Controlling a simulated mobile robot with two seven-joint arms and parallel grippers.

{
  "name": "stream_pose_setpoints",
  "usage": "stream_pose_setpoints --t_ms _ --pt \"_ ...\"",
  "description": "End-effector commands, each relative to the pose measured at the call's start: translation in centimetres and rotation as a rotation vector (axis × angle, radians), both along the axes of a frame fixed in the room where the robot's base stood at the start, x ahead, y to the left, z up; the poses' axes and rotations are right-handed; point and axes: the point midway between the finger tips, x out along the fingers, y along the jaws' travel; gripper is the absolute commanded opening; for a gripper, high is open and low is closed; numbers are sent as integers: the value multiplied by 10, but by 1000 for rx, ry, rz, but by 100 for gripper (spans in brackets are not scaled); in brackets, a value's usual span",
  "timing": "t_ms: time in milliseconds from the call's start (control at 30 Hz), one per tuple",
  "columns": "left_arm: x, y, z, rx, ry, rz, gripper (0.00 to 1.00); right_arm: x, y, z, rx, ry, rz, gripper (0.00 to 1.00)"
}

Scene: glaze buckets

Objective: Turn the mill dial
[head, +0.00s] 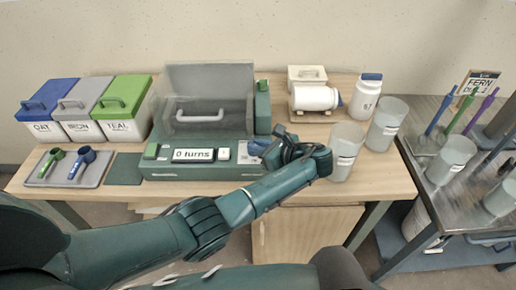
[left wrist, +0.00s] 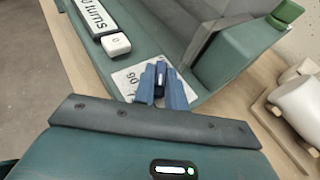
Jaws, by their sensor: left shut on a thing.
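The mill (head: 200,160) is a teal machine on the wooden table with a grey clear-looking lid and a display (head: 193,155) reading "0 turns". Its dial (left wrist: 160,77) is a small dark knob with a pale mark, over a white plate with numbers (left wrist: 127,80), at the right end of the mill's front. My left gripper (head: 266,149) reaches it from the right and is shut on the dial. Its blue fingers stand on either side of the knob in the left wrist view and hide much of it. My right gripper is out of view.
A white button (left wrist: 116,44) sits beside the display. Blue, grey and green lidded bins (head: 122,130) and a tray with two scoops (head: 67,181) stand at left. Grey cups (head: 346,150) and a white jar (head: 366,98) stand right of my gripper. A metal bench adjoins at right.

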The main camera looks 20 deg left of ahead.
Motion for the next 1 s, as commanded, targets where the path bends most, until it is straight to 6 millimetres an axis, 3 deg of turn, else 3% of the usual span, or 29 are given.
stream_pose_setpoints --t_ms 533,567,800,1000 --pt "0 1 -1 0 2 27 0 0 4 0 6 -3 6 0" --pt "0 2 -1 0 2 27 15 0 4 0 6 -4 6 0" --pt "0 1 -1 0 0 25 35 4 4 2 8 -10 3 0" --pt "0 1 0 0 0 24 35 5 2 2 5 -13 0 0"
